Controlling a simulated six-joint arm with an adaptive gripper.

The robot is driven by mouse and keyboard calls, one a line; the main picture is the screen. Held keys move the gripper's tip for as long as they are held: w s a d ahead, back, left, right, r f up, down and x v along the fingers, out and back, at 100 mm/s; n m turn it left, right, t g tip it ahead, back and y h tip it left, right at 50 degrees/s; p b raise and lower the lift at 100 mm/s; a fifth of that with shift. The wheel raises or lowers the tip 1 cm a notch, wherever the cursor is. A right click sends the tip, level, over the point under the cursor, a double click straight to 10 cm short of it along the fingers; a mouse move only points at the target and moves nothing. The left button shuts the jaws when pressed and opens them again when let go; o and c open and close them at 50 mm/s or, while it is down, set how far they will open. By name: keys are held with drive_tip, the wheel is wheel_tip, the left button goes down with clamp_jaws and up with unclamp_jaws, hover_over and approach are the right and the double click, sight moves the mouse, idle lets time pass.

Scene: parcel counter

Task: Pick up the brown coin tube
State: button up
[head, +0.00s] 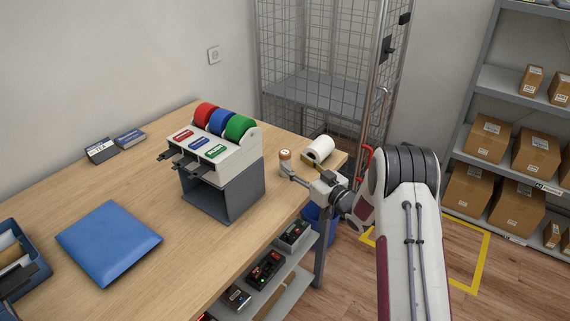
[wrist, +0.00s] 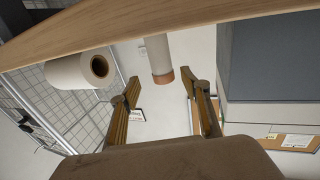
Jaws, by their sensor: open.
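The coin tube (head: 285,161) stands upright near the right end of the wooden counter. It is pale along its side with a brown end on top. In the wrist view, which looks upside down, the tube (wrist: 157,50) shows with its brown end between the lines of the two fingers. My gripper (head: 299,168) is open and empty, close in front of the tube. In the wrist view the fingers of my gripper (wrist: 162,84) are spread on either side of the tube's end, with visible gaps. I cannot tell how deep the tube sits between them.
A white paper roll (head: 320,148) lies just right of the tube. A grey stand with red, blue and green tape rolls (head: 222,180) is to the left. The counter's edge (head: 268,238) is close by. A wire cage (head: 315,95) stands behind.

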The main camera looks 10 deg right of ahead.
sight(288, 158)
drive_tip(key=shift+w+a, duration=0.1)
idle(0.3)
drive_tip(key=shift+w+a+r, duration=0.15)
drive_tip(key=shift+w+a, duration=0.35)
drive_tip(key=shift+w, duration=0.1)
drive_tip(key=shift+w+a+r, duration=0.15)
drive_tip(key=shift+w+a, duration=0.3)
drive_tip(key=shift+w, duration=0.15)
drive_tip(key=shift+x, duration=1.05)
drive_tip(key=c, duration=1.3)
